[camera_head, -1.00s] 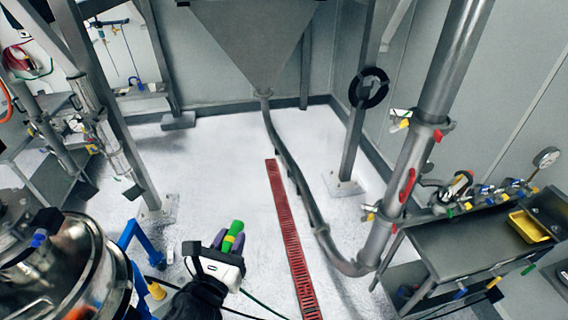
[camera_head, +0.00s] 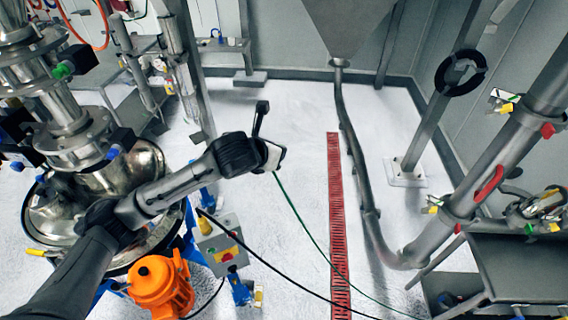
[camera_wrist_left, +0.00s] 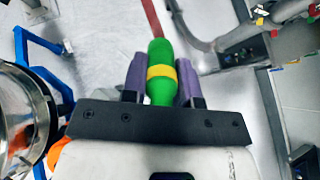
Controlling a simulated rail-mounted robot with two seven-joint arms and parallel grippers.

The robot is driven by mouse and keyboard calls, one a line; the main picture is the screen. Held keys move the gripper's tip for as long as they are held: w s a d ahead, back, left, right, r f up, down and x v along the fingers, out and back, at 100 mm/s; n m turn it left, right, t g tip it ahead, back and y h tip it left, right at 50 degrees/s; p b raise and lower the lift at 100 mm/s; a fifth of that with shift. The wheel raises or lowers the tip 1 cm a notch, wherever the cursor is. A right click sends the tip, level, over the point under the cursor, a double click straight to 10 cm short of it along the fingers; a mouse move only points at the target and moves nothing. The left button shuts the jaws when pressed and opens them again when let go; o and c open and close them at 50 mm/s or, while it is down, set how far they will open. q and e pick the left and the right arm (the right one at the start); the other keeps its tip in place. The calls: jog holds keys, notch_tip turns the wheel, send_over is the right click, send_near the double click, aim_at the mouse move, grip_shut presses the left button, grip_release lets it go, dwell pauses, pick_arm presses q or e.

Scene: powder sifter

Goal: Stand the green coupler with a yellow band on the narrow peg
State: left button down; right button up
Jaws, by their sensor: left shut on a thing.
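The green coupler with a yellow band (camera_wrist_left: 160,89) shows in the left wrist view, clamped between the two purple fingers of my left gripper (camera_wrist_left: 161,76). Its narrower end points away from the wrist, and its lower end is partly hidden by the gripper's dark plate. In the head view my left gripper (camera_head: 272,154) is at the end of my arm, above the white floor. The coupler and the fingers are hidden there. I cannot make out the narrow peg in either view. My right gripper is not in view.
A shiny steel vessel (camera_head: 148,172) and an orange motor (camera_head: 160,287) stand at the left. A grey control box (camera_head: 221,246) is below my arm. A red floor grate (camera_head: 337,220) and a curved pipe (camera_head: 358,165) lie to the right. A dark bench (camera_head: 520,265) stands at far right.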

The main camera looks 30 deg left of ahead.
pick_arm(q)
jog(key=a+f+n+g+y, duration=0.15)
jog(key=a+f+g, duration=0.25)
jog(key=a+f, duration=1.05)
jog(key=s+a+f+n+g+h, duration=0.1)
jog(key=s+a+f+n+g, duration=0.1)
jog(key=s+f+g, duration=0.4)
notch_tip(320, 180, down, 5)
jog(key=shift+s+a+r+n+b, duration=0.1)
jog(key=shift+s+a+n+b, duration=0.3)
jog(key=shift+s+n, duration=0.35)
jog(key=shift+s+d+h, duration=0.1)
jog(key=shift+s+h, duration=0.05)
jog(key=shift+h, duration=0.1)
notch_tip(320, 180, down, 6)
jog(key=b, duration=0.6)
jog(key=shift+b, duration=0.4)
jog(key=shift+f, duration=0.45)
